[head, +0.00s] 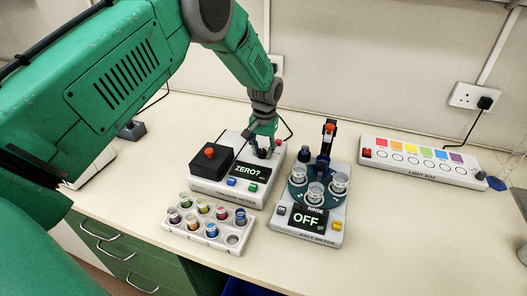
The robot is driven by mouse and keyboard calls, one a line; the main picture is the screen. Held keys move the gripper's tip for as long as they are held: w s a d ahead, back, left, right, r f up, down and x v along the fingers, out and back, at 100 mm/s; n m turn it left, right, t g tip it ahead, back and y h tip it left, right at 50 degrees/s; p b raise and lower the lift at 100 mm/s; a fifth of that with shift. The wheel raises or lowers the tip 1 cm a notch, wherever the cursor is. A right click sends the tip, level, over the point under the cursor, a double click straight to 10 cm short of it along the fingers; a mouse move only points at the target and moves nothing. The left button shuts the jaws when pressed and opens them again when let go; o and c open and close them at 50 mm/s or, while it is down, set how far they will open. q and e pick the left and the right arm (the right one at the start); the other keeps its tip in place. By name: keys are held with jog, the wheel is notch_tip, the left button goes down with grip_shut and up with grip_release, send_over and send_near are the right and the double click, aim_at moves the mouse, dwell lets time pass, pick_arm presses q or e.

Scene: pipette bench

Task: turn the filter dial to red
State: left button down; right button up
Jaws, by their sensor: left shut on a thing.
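The light meter (224,191) is a white box with a dark screen (249,174) reading "ZERO?". A black block (209,160) with a red knob (210,152) sits on its left part. My left gripper (264,150) reaches down from above to the back right of the meter's top. It is shut on what appears to be the filter dial, which its fingers mostly hide. I cannot read which colour the dial points to. My right gripper is not in view.
A rack (205,240) of several coloured vials stands in front of the light meter. The salt meter (306,232), reading "OFF", holds several cups close on the right. A light box (420,164) with coloured squares lies at the back right. The bench between them is clear.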

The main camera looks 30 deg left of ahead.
aim_at(264, 150)
pick_arm(q)
jog(key=shift+s+f+n, duration=0.15)
jog(key=shift+n, duration=0.95)
jog(key=c, duration=1.3)
grip_release()
jog(key=shift+r, duration=0.4)
notch_tip(264, 150, up, 11)
jog(key=shift+w+d, duration=0.2)
jog(key=shift+w, duration=0.05)
